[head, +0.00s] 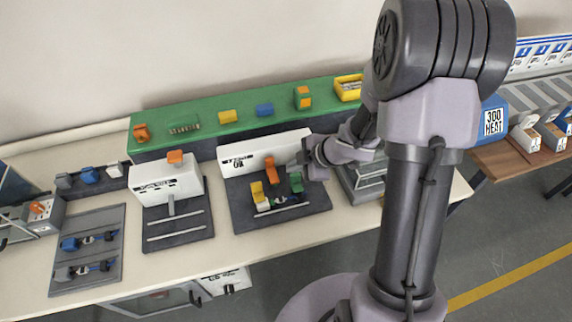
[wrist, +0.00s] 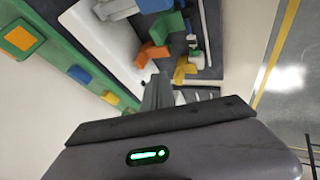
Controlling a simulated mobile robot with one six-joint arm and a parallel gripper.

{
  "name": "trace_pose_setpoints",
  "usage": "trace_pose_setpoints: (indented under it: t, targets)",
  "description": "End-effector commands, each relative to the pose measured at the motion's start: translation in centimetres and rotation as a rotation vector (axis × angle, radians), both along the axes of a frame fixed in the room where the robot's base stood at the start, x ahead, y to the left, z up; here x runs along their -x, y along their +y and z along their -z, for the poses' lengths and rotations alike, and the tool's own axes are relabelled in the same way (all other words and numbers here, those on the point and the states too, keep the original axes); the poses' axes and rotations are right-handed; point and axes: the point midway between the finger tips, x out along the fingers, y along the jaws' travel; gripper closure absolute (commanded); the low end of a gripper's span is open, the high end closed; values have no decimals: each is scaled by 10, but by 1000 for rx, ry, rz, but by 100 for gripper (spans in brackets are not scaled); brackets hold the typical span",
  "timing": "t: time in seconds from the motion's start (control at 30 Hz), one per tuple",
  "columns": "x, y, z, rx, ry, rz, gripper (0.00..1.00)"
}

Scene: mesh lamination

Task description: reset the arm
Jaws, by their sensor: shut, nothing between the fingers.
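My arm (head: 408,215) stands upright at the right of the head view and reaches left over the bench. My gripper (head: 297,170) is above the right part of the white box station (head: 262,150), close to the green piece (head: 296,183). In the wrist view my gripper (wrist: 158,90) shows as grey fingers, shut and empty. An orange piece (wrist: 150,52) and a yellow piece (wrist: 184,70) lie beyond the fingertips. Whether the gripper touches anything there cannot be told.
A green shelf (head: 210,124) with coloured blocks runs along the back. A second white box station (head: 165,183) and a grey plate with blue parts (head: 87,245) stand to the left. A blue bin (head: 492,120) is at the right. Open floor (head: 520,235) lies to the right.

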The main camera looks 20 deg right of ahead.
Motion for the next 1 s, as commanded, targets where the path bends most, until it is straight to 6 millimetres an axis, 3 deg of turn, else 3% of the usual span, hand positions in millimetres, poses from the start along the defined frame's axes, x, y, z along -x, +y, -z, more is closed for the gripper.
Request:
trace_pose_setpoints:
  t: [0.6,0.67,0.77,0.8,0.87,0.93,1.0]
  targets:
    - [1,-6,-9,10,-7,25,100]
    - [-10,-16,-26,40,-35,123,100]
    - [-19,-50,-86,77,-108,499,100]
    - [-7,-61,-114,51,-124,691,100]
    - [28,-67,-144,-42,-110,970,100]
    - [82,-52,-159,-211,-27,1237,100]
    - [134,-20,-160,-401,113,1416,100]
